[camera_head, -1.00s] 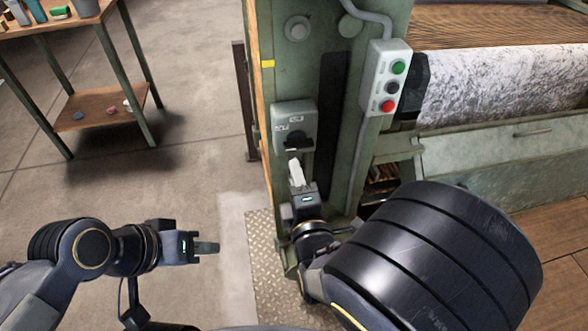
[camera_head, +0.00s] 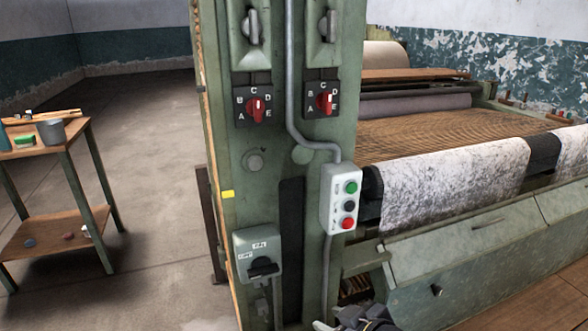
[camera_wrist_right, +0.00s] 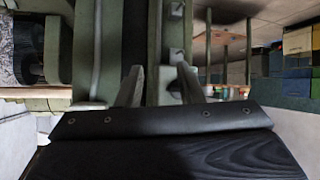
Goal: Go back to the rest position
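My right gripper (camera_head: 345,322) shows only in part at the bottom edge of the head view, low in front of the green machine post (camera_head: 225,170). In the right wrist view my right gripper (camera_wrist_right: 161,82) has its two fingers apart, with nothing seen between them. A grey-green switch box (camera_head: 257,252) with a black handle is on the post, up and left of the right gripper, and apart from it in the picture. My left gripper is outside the head view.
The post also carries two red rotary knobs (camera_head: 257,110) (camera_head: 325,102) and a push-button box (camera_head: 341,198). The machine's roller with mottled cloth (camera_head: 450,180) extends right. A small wooden table (camera_head: 75,132) stands left, with open floor (camera_head: 150,150) between.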

